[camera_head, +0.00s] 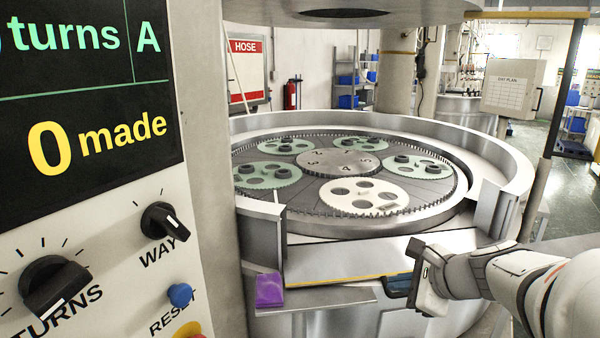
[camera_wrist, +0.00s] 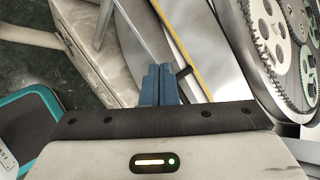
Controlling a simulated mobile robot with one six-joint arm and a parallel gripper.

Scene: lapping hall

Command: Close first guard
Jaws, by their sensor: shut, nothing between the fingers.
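A pale metal guard panel (camera_head: 345,262) with a yellow edge stripe lies folded outward at the front opening of the round machine. In the wrist view the panel (camera_wrist: 207,38) with its yellow stripe runs diagonally, and a small dark bar (camera_wrist: 184,72) sticks out at its edge. My gripper (camera_head: 392,286) is at the right front of the panel, close to its yellow edge. Its blue fingers (camera_wrist: 158,84) are shut with nothing between them, just left of the dark bar. I cannot tell whether they touch it.
The round plate (camera_head: 325,213) carries several green toothed discs and one white disc (camera_head: 378,196). A purple block (camera_head: 269,289) sits on the ledge left of the panel. A control panel (camera_head: 110,230) with knobs fills the left, its display reading 0 made.

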